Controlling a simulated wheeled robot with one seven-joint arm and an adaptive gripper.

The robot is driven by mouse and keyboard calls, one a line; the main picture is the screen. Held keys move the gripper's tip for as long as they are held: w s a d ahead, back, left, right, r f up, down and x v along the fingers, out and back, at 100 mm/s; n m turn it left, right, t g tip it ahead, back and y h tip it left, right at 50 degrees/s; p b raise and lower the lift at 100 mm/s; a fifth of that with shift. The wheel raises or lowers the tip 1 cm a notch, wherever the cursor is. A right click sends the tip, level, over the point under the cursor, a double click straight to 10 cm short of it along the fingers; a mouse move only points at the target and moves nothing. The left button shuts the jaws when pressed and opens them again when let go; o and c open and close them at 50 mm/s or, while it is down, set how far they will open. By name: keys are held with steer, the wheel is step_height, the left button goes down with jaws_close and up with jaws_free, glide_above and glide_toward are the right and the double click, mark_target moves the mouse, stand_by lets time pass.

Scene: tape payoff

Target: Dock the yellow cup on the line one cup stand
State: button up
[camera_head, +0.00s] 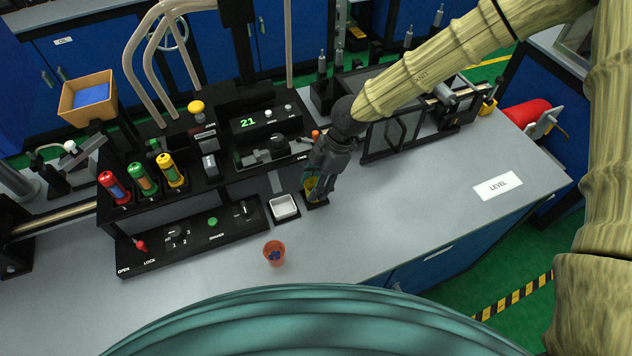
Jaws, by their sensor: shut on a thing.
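The yellow cup (310,184) shows as a small yellow patch between the fingers of my gripper (317,190). My gripper points down and is shut on the cup, and its fingers hide most of it. The cup is at a small black stand (317,203) on the grey bench, just right of a white tray. The gripper hides most of the stand. I cannot tell whether the cup touches the stand or hangs just above it, or which line the stand belongs to.
An orange cup (274,250) with dark blue contents stands on the bench in front of the white square tray (284,207). A black control panel (190,235) lies to the left. A black machine frame (420,125) stands behind right. Bench near the LEVEL label (497,186) is clear.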

steer(key=shift+f, duration=0.5)
stand_by(0.4)
steer(key=o, duration=0.6)
steer(key=shift+c, duration=0.2)
steer(key=p+v, duration=0.9)
steer(key=v, duration=0.2)
stand_by(0.6)
steer(key=shift+d, duration=0.15)
stand_by(0.4)
